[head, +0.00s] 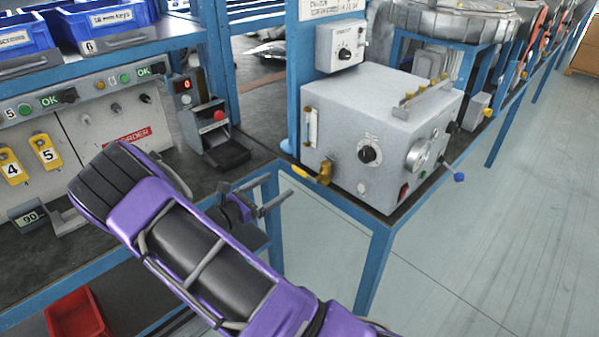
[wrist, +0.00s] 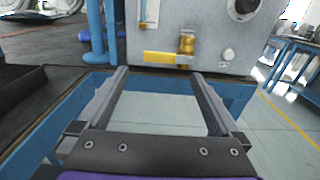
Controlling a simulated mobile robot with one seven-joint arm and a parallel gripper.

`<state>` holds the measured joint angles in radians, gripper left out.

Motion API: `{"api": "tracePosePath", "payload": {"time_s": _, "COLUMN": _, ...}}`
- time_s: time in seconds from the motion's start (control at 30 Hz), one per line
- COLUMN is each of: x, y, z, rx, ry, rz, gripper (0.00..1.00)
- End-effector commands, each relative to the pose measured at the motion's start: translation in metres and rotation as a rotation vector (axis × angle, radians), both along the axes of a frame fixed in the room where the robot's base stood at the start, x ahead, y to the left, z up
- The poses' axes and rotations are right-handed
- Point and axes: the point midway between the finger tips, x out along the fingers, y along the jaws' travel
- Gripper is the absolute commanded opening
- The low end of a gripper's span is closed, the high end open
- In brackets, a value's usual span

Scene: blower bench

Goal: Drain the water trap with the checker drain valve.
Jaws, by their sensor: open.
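The checker (head: 375,130) is a pale grey box at the corner of a blue-framed bench. A brass drain valve (head: 325,171) sits low on its front face, with a yellow lever (head: 303,173) pointing left. In the wrist view the lever (wrist: 165,57) lies about level, left of and below the brass body (wrist: 186,43). A narrow clear tube (head: 311,127), which looks like the water trap, stands upright above the valve. Its water level cannot be made out. My gripper (head: 281,192) is open and empty, its fingertips (wrist: 160,73) short of the lever and apart from it.
A blue bench post (wrist: 97,30) stands left of the valve. A small device with a red button (head: 218,130) stands on the left bench.

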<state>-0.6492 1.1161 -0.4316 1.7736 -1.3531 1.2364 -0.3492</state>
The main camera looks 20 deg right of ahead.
Motion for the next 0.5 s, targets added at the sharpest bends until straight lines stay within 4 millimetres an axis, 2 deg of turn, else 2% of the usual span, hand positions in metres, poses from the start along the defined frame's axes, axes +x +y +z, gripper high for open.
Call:
{"api": "tracePosePath", "payload": {"time_s": 0.1, "x": 0.009, "y": -0.026, "z": -0.001, "rx": -0.001, "ry": -0.001, "rz": -0.004, "gripper": 1.00}}
{"api": "tracePosePath", "payload": {"time_s": 0.3, "x": 0.023, "y": -0.064, "z": -0.001, "rx": 0.000, "ry": -0.001, "rz": -0.002, "gripper": 1.00}}
{"api": "tracePosePath", "payload": {"time_s": 0.5, "x": 0.032, "y": -0.087, "z": -0.001, "rx": 0.002, "ry": -0.002, "rz": -0.001, "gripper": 1.00}}
